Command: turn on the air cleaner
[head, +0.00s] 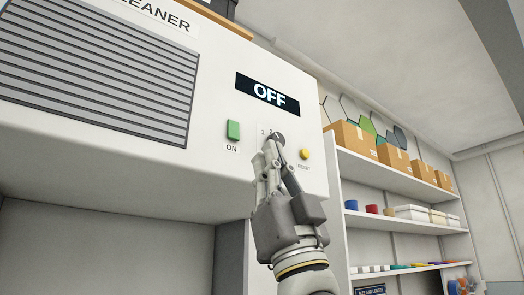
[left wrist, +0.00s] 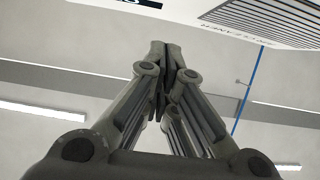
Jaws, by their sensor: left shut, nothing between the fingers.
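The air cleaner (head: 60,120) is a large white cabinet with a grey louvred vent on its left. Its display (head: 267,93) reads OFF. A green ON button (head: 233,130) sits below the display. A round grey knob (head: 280,139) with small digits beside it lies to the right of the green button. A yellow RESET button (head: 304,154) is further right. My left gripper (head: 270,143) is shut and empty, its tips in front of or at the knob, right of the green button; contact cannot be told. In the left wrist view the fingertips (left wrist: 165,46) are together. My right gripper is not in view.
White shelves (head: 385,180) stand right of the cabinet, with cardboard boxes (head: 355,141) on top and small coloured items below. The space in front of the panel left of my gripper is clear.

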